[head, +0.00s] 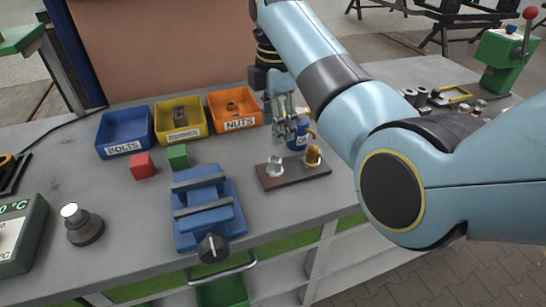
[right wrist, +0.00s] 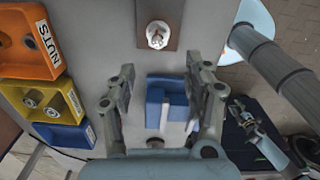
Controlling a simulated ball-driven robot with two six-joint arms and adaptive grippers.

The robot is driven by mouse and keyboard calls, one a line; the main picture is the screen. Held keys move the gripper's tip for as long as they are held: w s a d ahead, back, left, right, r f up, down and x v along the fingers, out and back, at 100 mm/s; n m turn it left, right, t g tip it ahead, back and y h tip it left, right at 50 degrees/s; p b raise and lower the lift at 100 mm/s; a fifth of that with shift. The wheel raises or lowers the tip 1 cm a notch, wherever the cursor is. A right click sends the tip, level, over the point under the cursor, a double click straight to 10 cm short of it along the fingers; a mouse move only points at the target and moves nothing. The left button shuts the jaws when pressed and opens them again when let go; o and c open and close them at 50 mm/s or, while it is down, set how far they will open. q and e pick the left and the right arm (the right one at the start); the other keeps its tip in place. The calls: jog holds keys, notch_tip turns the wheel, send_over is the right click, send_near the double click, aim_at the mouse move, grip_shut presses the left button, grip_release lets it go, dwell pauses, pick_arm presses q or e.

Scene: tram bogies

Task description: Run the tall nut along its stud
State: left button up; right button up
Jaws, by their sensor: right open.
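A brown plate (head: 293,179) lies on the bench with two upright studs. A silver nut (head: 275,166) is at its left stud and a brass-coloured nut (head: 313,155) at its right; I cannot tell their exact heights. My right gripper (head: 286,128) hangs above and just behind the plate, open and empty, touching neither nut. In the right wrist view its spread fingertips (right wrist: 161,72) lie below one end of the plate (right wrist: 175,10) and the silver nut (right wrist: 158,36); the brass nut is out of that frame. Probably my left gripper (right wrist: 240,106) shows small at the right there.
A blue vise (head: 203,212) stands left of the plate. Blue, yellow and orange bins (head: 234,124) line the back. A blue container (head: 299,140) stands close behind the plate. Red (head: 142,165) and green blocks (head: 178,156) lie near the bins.

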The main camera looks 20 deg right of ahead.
aim_at(273, 160)
jog(key=shift+n, duration=0.3)
jog(key=f, duration=1)
jog(key=shift+w+a, duration=0.15)
jog(key=shift+w, duration=0.05)
grip_shut()
